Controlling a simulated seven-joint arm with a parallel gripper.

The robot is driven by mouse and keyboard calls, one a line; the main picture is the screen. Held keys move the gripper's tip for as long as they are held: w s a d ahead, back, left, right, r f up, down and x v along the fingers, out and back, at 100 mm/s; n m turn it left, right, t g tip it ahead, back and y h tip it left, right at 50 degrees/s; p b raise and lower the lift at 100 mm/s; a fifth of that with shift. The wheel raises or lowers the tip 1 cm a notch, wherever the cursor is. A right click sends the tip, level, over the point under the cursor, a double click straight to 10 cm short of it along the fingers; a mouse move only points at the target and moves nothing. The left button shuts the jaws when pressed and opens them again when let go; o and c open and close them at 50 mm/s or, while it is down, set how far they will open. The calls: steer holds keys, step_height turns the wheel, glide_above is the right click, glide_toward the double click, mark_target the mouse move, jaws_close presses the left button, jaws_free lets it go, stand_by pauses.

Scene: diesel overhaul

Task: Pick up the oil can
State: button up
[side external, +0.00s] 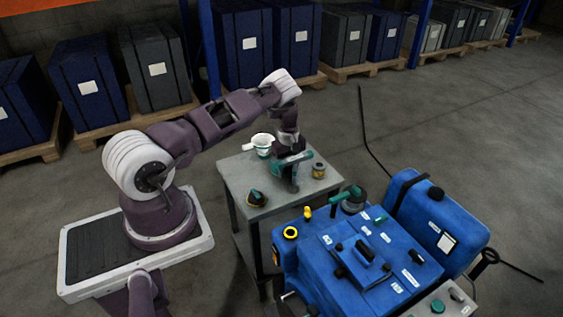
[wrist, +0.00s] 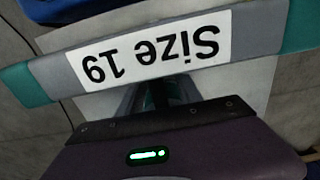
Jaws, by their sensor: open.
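My gripper (side external: 292,180) hangs over the right half of a small grey table (side external: 230,170). A grey bar with teal ends (wrist: 160,52), labelled "Size 19" upside down, crosses the wrist view and hides the fingertips. I cannot tell for certain which thing is the oil can. A dark, squat object with a teal part (side external: 256,197) stands at the table's front left, apart from my gripper. A white jug with a teal band (side external: 263,144) stands at the back. A small brownish tin (side external: 319,170) stands just right of my gripper. I see nothing held.
A blue machine (side external: 370,255) with knobs and labels stands close to the table's front right. A dark round part with a teal handle (side external: 352,199) sits at its back edge. The table's middle left is clear.

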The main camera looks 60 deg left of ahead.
steer(key=shift+f, duration=0.2)
steer(key=shift+c, duration=0.4)
jaws_close()
steer(key=shift+r, duration=0.1)
stand_by(0.8)
